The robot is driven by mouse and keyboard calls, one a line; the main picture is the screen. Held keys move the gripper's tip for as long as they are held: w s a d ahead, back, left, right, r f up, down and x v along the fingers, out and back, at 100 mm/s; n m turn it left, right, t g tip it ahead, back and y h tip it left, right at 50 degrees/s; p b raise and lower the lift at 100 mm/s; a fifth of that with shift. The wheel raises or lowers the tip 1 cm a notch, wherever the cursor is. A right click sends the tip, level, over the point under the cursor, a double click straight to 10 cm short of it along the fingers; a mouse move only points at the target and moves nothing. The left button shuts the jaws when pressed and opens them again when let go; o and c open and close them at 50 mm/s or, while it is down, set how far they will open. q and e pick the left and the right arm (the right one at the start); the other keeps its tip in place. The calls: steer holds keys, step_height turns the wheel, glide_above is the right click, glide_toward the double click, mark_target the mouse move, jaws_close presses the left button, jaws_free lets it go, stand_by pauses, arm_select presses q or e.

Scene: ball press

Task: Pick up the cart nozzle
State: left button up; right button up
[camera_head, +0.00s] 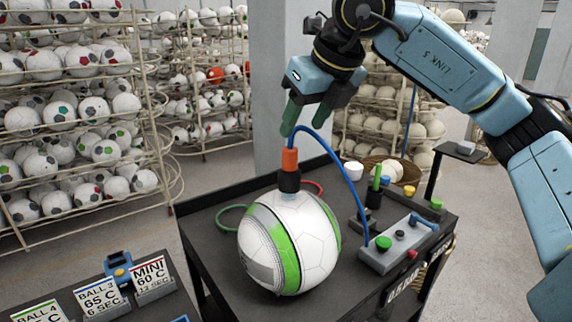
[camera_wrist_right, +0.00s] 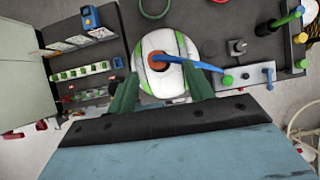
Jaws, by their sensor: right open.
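The cart nozzle (camera_head: 289,168) is an orange and black piece with a blue hose (camera_head: 343,172) curving from its top to a grey control box. It stands upright on top of a white and green ball (camera_head: 297,245) on the dark cart. In the right wrist view the nozzle's orange part (camera_wrist_right: 160,61) shows from above, between the fingers. My right gripper (camera_head: 292,116) has green fingers, open and empty, just above the nozzle and pointing down. It also shows in the right wrist view (camera_wrist_right: 159,90). My left gripper is not in view.
The grey control box (camera_head: 400,242) with buttons and a lever stands on the cart right of the ball. A green-handled tool (camera_head: 376,180) stands behind it. Sign cards (camera_head: 103,296) are at the lower left. Ball racks (camera_head: 70,120) stand behind.

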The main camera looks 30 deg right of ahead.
mark_target(291, 148)
steer(key=x, duration=0.3)
steer(key=shift+w+f, duration=0.1)
steer(key=shift+f, duration=0.25)
steer(key=shift+w+a+f, duration=0.1)
steer(key=shift+w+f, duration=0.05)
steer(key=x, duration=0.1)
steer(key=p+x, duration=0.1)
steer(key=x, duration=0.2)
steer(key=shift+a+f+p, duration=0.15)
steer(key=shift+a+p, duration=0.15)
steer(key=shift+w+f, duration=0.1)
steer(key=shift+f, duration=0.25)
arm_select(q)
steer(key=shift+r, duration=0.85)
arm_select(e)
jaws_close()
